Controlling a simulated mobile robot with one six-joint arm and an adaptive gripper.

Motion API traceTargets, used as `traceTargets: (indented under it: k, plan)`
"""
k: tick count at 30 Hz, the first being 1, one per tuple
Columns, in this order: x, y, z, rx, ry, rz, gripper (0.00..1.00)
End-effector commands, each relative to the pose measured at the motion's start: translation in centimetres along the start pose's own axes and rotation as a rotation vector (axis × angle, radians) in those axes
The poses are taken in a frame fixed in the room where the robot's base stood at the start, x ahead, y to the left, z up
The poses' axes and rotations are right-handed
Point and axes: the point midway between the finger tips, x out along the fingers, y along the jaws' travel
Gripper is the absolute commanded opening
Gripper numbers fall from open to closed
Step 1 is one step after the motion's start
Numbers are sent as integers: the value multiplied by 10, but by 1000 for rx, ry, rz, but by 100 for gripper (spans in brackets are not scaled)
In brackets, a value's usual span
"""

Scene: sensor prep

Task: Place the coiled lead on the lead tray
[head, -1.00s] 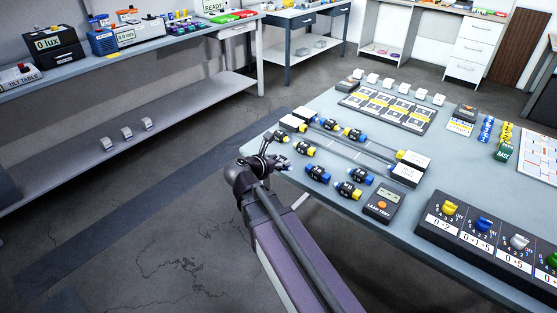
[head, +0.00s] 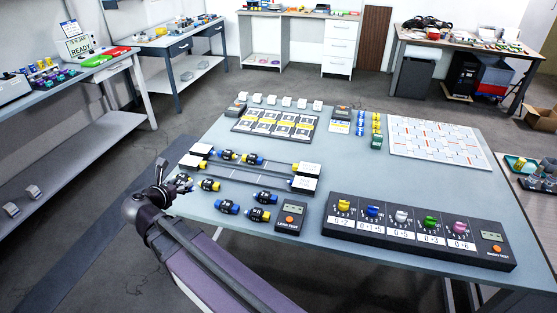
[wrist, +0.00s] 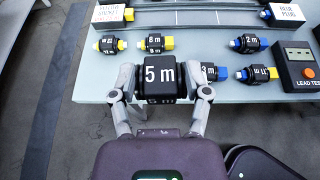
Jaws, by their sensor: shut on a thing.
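My gripper (wrist: 163,88) is shut on a black coiled lead (wrist: 160,72) marked "5 m", with one finger on each side of it. In the head view my gripper (head: 184,182) is at the left edge of the grey table, and the held lead is too small to make out clearly. Beyond it on the table, two long narrow strips (head: 250,172) run between white-faced end blocks (head: 308,169); I cannot tell for sure whether this is the lead tray. Other black coiled leads with yellow or blue plugs (head: 208,185) lie in front of and behind the strips.
A lead tester (head: 290,217) and a long dark box with coloured knobs (head: 415,231) stand along the table's (head: 380,185) near side. A yellow-marked card board (head: 275,123) and a white grid board (head: 437,140) lie farther back. Bare table shows between them.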

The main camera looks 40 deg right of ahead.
Motion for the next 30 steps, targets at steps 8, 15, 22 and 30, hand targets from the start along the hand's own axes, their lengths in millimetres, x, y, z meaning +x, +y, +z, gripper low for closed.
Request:
traceTargets:
  k: [8,15,22,30]
  plan:
    - [-18,0,44,0,0,0,12]
    - [-23,0,56,0,0,0,12]
    - [-23,0,55,0,0,0,12]
    - [-23,0,55,0,0,0,12]
